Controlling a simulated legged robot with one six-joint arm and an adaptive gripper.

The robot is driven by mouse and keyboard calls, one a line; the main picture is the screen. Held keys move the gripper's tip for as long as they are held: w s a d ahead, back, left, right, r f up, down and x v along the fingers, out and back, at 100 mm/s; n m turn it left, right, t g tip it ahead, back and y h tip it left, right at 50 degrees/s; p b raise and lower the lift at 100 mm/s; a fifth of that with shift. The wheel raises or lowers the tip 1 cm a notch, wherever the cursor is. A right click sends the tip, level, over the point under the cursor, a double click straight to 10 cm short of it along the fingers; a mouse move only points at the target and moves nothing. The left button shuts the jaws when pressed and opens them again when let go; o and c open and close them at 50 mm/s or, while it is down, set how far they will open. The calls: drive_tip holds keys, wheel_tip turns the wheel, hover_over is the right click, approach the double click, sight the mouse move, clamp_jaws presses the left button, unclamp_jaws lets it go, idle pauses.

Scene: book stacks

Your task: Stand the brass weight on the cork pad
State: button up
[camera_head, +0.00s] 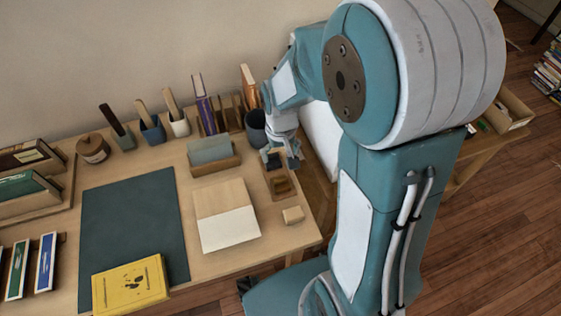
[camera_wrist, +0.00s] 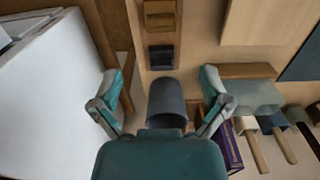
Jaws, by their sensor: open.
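My gripper (camera_head: 281,157) hangs over the right part of the desk, above the far end of a narrow wooden tray (camera_head: 291,189). In the wrist view my gripper (camera_wrist: 160,84) is open, with nothing held between its spread fingers. A dark grey cup (camera_wrist: 165,100) shows between and below the fingers. The tray also shows in the wrist view (camera_wrist: 145,38), with brown and dark sections inside. I cannot make out a brass weight for certain in either view. A small tan block (camera_head: 293,215) lies near the desk's right edge; I cannot tell whether it is the cork pad.
The cup also stands at the desk's back right (camera_head: 255,127), close to my arm. A card holder (camera_head: 213,163), a pale pad (camera_head: 228,229), a dark green mat (camera_head: 130,220) and a yellow book (camera_head: 130,288) cover much of the desk. A white panel (camera_wrist: 55,95) stands beside it.

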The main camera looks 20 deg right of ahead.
drive_tip(key=s+r+t, duration=0.2)
drive_tip(key=s+r, duration=0.5)
drive_tip(key=r, duration=0.2)
drive_tip(key=s+r+t, duration=0.3)
drive_tip(key=s+r, duration=0.4)
drive_tip(key=r, duration=0.3)
drive_tip(key=shift+t, duration=0.3)
